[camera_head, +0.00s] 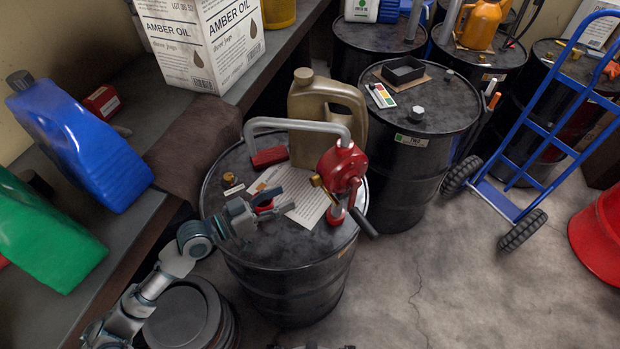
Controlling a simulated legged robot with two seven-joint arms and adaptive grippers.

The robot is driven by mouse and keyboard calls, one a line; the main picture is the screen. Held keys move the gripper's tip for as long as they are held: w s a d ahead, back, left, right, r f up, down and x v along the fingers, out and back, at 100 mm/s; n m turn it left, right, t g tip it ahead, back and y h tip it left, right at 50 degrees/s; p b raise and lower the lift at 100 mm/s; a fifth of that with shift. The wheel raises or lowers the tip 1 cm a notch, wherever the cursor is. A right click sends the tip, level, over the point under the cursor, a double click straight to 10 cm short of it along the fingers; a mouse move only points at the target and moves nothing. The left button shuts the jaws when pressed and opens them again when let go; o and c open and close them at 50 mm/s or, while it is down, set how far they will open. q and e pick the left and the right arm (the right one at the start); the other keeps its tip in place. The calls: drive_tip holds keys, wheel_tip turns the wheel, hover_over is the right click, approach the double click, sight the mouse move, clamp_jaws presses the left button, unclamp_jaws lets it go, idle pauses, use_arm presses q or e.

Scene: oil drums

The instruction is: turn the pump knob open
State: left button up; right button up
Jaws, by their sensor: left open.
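The red pump (341,168) stands on the near black drum (290,285), toward the right of its lid. A grey bent pipe (290,122) runs from it to the left, and a dark crank handle (363,224) points down and right. A small brass-coloured knob (316,181) shows on the pump's left side. My left gripper (272,201) is open over the drum lid, left of the pump and apart from it. Its fingers point toward the pump, and nothing is clearly held between them. My right gripper is not seen.
A tan jug (326,115) stands behind the pump, and a paper sheet (307,203) lies on the lid. A brass cap (229,178) is at the lid's left. More drums, a blue hand truck (535,130) and a loaded shelf (135,215) surround it. Floor at right front is clear.

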sight(311, 182)
use_arm(q)
drive_tip(key=p+x, duration=0.1)
drive_tip(key=x, duration=0.5)
drive_tip(key=shift+w+p, duration=0.3)
drive_tip(key=shift+p, duration=0.05)
drive_tip(key=shift+w+d, duration=0.2)
drive_tip(key=shift+w, duration=0.2)
drive_tip(key=shift+d, duration=0.95)
drive_tip(key=c, duration=0.8)
drive_tip(key=shift+w, duration=0.1)
clamp_jaws()
drive_tip(key=shift+a, duration=0.25)
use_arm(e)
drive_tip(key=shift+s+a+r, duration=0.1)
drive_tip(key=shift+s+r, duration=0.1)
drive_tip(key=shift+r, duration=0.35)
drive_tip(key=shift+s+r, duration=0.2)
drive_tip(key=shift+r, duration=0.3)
